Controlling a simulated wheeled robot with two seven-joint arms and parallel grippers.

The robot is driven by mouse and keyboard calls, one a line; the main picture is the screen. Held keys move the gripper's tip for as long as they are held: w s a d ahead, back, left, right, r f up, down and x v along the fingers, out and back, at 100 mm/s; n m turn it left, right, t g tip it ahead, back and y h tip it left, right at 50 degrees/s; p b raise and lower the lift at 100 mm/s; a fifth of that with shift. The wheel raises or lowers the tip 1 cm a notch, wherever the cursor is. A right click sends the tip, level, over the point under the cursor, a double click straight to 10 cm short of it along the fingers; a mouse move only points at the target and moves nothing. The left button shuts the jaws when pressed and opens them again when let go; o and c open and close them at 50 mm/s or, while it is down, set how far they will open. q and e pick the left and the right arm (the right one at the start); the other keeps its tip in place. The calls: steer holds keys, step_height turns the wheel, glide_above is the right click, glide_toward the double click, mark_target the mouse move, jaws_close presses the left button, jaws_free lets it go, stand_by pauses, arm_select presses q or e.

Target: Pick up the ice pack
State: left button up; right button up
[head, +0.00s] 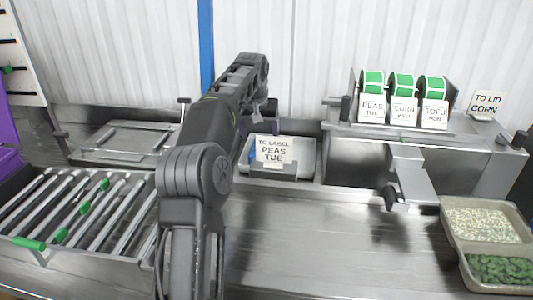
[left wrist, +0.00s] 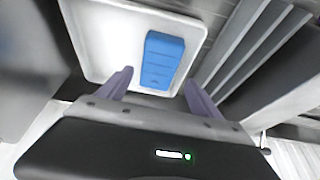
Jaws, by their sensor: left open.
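The blue ice pack (left wrist: 163,60) lies in a white tray (left wrist: 98,45) in the left wrist view. In the head view only a small blue sliver (head: 252,155) shows at the left side of the tray (head: 306,160), beside my arm. My left gripper (left wrist: 158,78) is open, with its two purple fingers apart on either side of the near end of the pack. I cannot tell how far the fingertips are from it. In the head view my left arm hides most of the gripper. My right gripper is not in view.
A roller conveyor (head: 85,215) is at the left. A label stand (head: 403,100) is at the back right. A container of rice and greens (head: 448,238) sits at right. The middle counter (head: 320,245) is clear.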

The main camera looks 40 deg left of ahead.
arm_select(q)
steer(key=shift+x, duration=1.25)
steer(key=shift+w, duration=0.1)
steer(key=x, duration=0.5)
steer(key=shift+w, duration=0.1)
steer(key=shift+c, duration=0.2)
steer(key=c, duration=1.5)
steer(key=shift+o, duration=0.2)
steer(key=shift+r, duration=0.1)
step_height(320, 180, up, 10)
steer(key=p, duration=0.4)
